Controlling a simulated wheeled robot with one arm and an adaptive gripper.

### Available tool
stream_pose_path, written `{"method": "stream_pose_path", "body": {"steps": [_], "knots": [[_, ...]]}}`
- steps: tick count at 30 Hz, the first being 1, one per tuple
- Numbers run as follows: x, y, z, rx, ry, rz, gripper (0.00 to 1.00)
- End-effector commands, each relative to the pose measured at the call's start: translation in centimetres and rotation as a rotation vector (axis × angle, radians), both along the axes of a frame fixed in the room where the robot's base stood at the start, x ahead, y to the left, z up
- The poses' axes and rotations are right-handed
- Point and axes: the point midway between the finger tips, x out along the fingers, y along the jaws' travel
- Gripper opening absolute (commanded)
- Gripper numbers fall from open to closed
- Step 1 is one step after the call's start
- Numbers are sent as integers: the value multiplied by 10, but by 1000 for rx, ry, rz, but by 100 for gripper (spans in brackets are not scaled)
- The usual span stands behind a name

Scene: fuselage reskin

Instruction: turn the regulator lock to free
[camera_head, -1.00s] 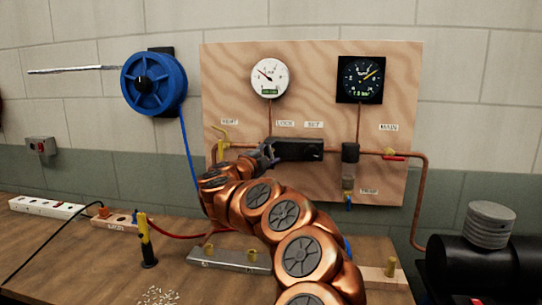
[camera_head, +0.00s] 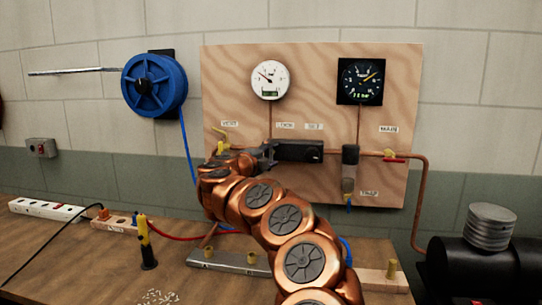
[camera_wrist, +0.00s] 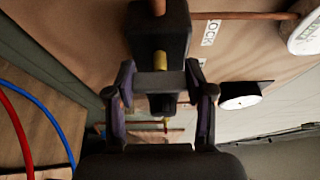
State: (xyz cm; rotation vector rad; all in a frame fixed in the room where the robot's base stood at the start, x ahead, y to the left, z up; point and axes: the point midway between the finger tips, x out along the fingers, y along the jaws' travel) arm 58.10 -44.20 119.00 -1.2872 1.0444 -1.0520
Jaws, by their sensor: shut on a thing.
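The regulator (camera_head: 298,150) is a dark horizontal block on the plywood panel, below the LOCK and SET labels (camera_head: 285,125). My gripper (camera_head: 269,155) is at its left end, on the lock. In the wrist view my gripper (camera_wrist: 160,72) has one finger on each side of the dark end piece, taken as the regulator lock (camera_wrist: 143,38), with a brass-coloured part (camera_wrist: 160,61) between the fingers. The gripper is shut on it. The LOCK label also shows in the wrist view (camera_wrist: 210,32). The lock's exact angle is hard to tell.
A white gauge (camera_head: 270,80) and a black gauge (camera_head: 361,80) sit above. A yellow valve handle (camera_head: 220,134) is left, a red one (camera_head: 394,160) right, and a trap (camera_head: 349,170) between. A blue hose reel (camera_head: 153,84) hangs left. The bench carries a power strip and hoses.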

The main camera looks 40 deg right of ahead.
Motion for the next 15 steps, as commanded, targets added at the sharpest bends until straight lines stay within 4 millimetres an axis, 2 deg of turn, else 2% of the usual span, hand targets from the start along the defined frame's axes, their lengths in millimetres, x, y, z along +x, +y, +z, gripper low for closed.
{"method": "stream_pose_path", "body": {"steps": [1, 2, 3, 9, 15], "knots": [[0, 0, -1, 2, 0, 0, 18], [0, 0, -1, 2, 0, 0, 54], [0, 0, -1, 2, 0, 0, 58], [0, 0, -1, 1, 0, 0, 79], [0, 0, 0, 0, 0, 0, 79]]}}
